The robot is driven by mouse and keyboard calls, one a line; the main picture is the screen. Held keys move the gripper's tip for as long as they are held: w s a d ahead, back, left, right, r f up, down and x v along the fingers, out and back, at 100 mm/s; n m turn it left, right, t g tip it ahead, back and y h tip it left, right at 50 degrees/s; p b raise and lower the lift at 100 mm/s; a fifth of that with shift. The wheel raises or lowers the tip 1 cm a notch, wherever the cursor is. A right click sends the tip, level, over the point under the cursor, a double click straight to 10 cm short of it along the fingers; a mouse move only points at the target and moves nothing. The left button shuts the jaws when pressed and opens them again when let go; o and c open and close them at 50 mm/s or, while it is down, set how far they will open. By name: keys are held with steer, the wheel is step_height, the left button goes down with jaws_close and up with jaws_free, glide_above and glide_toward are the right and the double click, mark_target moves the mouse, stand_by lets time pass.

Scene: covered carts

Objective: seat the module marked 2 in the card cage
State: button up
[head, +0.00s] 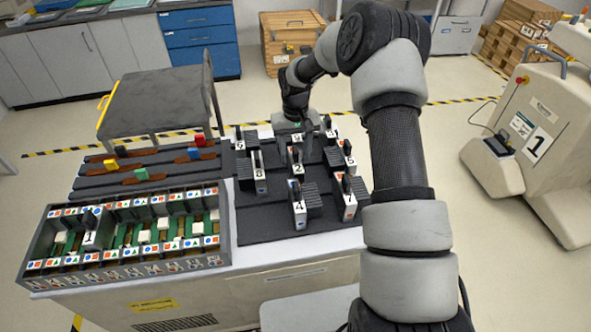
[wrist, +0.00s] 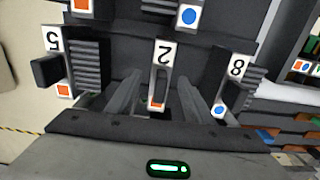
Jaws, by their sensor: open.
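The module marked 2 (head: 298,168) stands in the dark rack on the cart, among other numbered modules. It has a white face with a black 2 and a small orange square. In the wrist view the module (wrist: 163,58) appears with its number upside down. My gripper (wrist: 158,98) is open and empty, its two dark fingers apart in the picture on either side of the module; contact is not visible. In the head view my gripper (head: 296,130) is over the rack's far part, its fingers largely hidden. The card cage (head: 228,225) is on the cart's left, holding a module marked 1 (head: 89,238).
Close by in the wrist view are modules marked 5 (wrist: 54,45) and 8 (wrist: 236,68). Module 4 (head: 298,195) stands nearer in the head view. Behind the cage is a dark panel (head: 105,180) with coloured blocks.

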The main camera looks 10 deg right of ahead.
jaws_close()
steer(key=shift+w+r, duration=0.1)
stand_by(0.4)
